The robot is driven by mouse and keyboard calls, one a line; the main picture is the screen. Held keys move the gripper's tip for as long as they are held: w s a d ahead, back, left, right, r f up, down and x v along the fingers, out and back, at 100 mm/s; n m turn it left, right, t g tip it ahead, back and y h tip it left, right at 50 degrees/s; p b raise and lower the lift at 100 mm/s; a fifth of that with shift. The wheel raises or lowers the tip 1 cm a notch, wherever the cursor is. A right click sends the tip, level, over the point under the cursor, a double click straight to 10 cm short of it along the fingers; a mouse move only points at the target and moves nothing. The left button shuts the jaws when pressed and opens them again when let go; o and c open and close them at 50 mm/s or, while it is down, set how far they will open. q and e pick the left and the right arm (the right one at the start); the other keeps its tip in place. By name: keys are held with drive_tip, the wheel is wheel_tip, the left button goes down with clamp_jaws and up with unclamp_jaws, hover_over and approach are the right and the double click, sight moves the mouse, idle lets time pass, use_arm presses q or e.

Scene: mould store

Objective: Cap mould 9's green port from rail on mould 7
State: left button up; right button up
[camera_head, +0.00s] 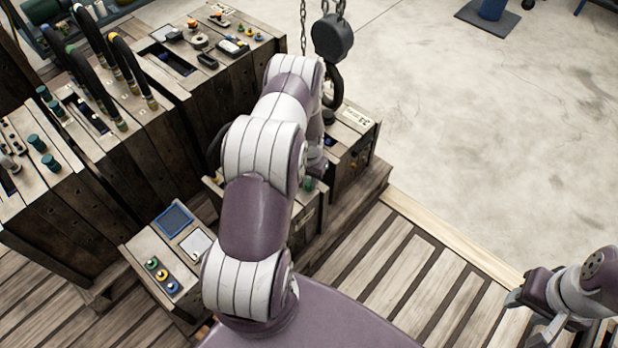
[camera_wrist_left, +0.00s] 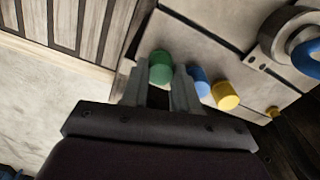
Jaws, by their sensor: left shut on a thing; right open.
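In the left wrist view a green cap (camera_wrist_left: 160,67) sits between the fingertips of my left gripper (camera_wrist_left: 158,80), which is shut on it. A blue cap (camera_wrist_left: 200,82) and a yellow cap (camera_wrist_left: 225,96) stand beside it in a row on a pale mould top. I cannot tell whether the green cap is seated or lifted. In the head view my left arm hides most of that gripper; a bit of green (camera_head: 308,185) shows beside the arm. My right gripper (camera_head: 527,303) is open and empty at lower right. Mould numbers are not readable.
A small mould (camera_head: 160,262) at lower left has green, yellow and blue round fittings. Several tall moulds with hoses (camera_head: 100,60) stand at upper left. A chain hook block (camera_head: 332,38) hangs beside my left arm. The slatted pallet (camera_head: 410,265) and concrete floor at right are clear.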

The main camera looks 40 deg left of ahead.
use_arm(q)
drive_tip(key=o, duration=1.1)
drive_tip(key=shift+c, duration=0.2)
wheel_tip(320, 180, up, 13)
drive_tip(key=p, duration=0.3)
drive_tip(key=s+d+r+m, duration=0.1)
drive_tip(key=s+d+r, duration=1.3)
drive_tip(key=d+r, duration=0.15)
wheel_tip(320, 180, up, 21)
drive_tip(key=d+m+t+p, duration=0.1)
drive_tip(key=d+p, duration=0.1)
drive_tip(key=p, duration=1.7)
drive_tip(key=shift+w+d, duration=0.15)
drive_tip(key=shift+w, duration=0.2)
